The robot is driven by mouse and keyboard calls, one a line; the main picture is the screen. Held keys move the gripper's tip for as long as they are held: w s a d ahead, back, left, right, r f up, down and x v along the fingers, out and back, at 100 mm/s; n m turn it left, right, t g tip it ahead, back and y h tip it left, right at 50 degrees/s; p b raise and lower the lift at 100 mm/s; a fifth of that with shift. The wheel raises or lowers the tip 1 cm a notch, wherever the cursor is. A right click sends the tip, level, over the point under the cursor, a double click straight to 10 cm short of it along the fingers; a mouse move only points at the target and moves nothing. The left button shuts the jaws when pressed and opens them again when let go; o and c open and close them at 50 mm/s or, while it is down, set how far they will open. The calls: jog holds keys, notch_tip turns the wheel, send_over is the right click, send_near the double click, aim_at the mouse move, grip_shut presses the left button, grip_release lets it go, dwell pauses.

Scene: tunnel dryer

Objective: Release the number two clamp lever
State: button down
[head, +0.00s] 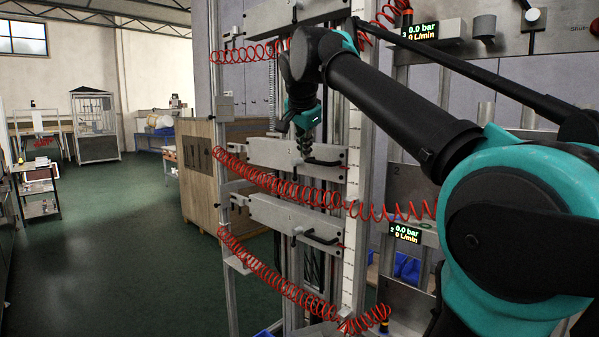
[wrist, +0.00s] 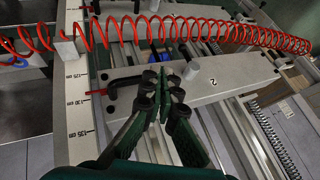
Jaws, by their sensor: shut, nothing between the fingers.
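The plate marked 2 (wrist: 225,85) crosses the wrist view. A black bent lever (wrist: 126,82) sits on its left part, and a short light grey cylinder (wrist: 190,76) stands near its middle. In the head view this appears to be the middle plate (head: 265,152), with a black lever (head: 323,162) at its right. My gripper (wrist: 165,76) is shut and empty, its fingertips over the plate between lever and cylinder, nearer the cylinder. The head view shows my gripper (head: 304,143) just above the plate. Whether the fingertips touch anything is unclear.
A red coiled hose (wrist: 185,30) runs beyond the plate. A measuring scale (wrist: 80,110) stands at the left in the wrist view. Another plate with a black lever (head: 285,222) is below. A wooden crate (head: 200,180) stands behind left; the floor (head: 110,230) there is clear.

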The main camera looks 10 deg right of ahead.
jog(key=shift+f, duration=0.1)
jog(key=shift+w+a+f, duration=0.1)
jog(key=shift+w+f, duration=1.2)
jog(key=shift+w, duration=0.3)
jog(key=shift+w+f, duration=1.3)
jog(key=shift+w, duration=0.25)
jog(key=shift+w+a+f, duration=0.1)
jog(key=shift+w+f, duration=1.2)
jog(key=shift+w, duration=0.3)
jog(key=shift+w, duration=0.1)
